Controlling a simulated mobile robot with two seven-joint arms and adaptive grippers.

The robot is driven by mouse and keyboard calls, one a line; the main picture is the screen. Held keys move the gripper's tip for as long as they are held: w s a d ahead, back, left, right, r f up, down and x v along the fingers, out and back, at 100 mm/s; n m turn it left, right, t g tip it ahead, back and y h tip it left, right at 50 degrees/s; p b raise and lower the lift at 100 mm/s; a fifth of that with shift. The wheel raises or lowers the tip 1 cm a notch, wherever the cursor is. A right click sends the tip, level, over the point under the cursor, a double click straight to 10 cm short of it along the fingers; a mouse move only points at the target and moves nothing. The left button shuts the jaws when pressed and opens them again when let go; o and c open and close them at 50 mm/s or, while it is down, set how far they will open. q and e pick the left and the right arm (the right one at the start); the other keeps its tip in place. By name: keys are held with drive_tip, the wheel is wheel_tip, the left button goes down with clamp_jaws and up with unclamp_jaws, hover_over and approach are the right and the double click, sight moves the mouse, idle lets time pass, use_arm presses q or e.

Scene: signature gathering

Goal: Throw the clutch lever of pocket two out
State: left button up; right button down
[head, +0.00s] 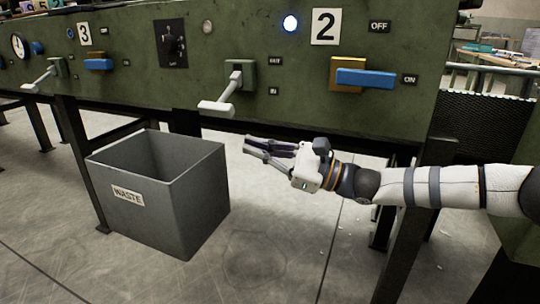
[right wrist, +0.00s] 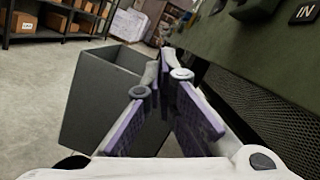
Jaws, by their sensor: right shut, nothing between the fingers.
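The white clutch lever (head: 221,101) of pocket two sticks out from its bracket on the green machine panel, left of the number 2 plate (head: 326,26). Its handle slopes down and to the left, and its grip end is at about the height of the IN label (head: 273,91), below the upper label. My right gripper (head: 250,149) is shut and empty, below and to the right of the lever's handle, apart from it. The right wrist view shows the shut fingers (right wrist: 170,75) with nothing between them. My left gripper is not in view.
A grey waste bin (head: 196,183) stands on the floor below the panel, left of my right gripper. A blue switch handle (head: 365,78) sits right of the lever by the ON label. A similar white lever (head: 41,79) belongs to pocket three. A blue lamp (head: 290,23) is lit.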

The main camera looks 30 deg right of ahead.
sight(229, 91)
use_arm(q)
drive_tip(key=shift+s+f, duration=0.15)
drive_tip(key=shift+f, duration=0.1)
use_arm(e)
drive_tip(key=w+a+r, duration=0.1)
drive_tip(key=a+r, duration=0.3)
drive_tip(key=shift+w+r, duration=0.25)
drive_tip(key=shift+w, duration=0.05)
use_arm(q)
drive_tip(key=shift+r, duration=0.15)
use_arm(e)
drive_tip(key=shift+r, duration=0.1)
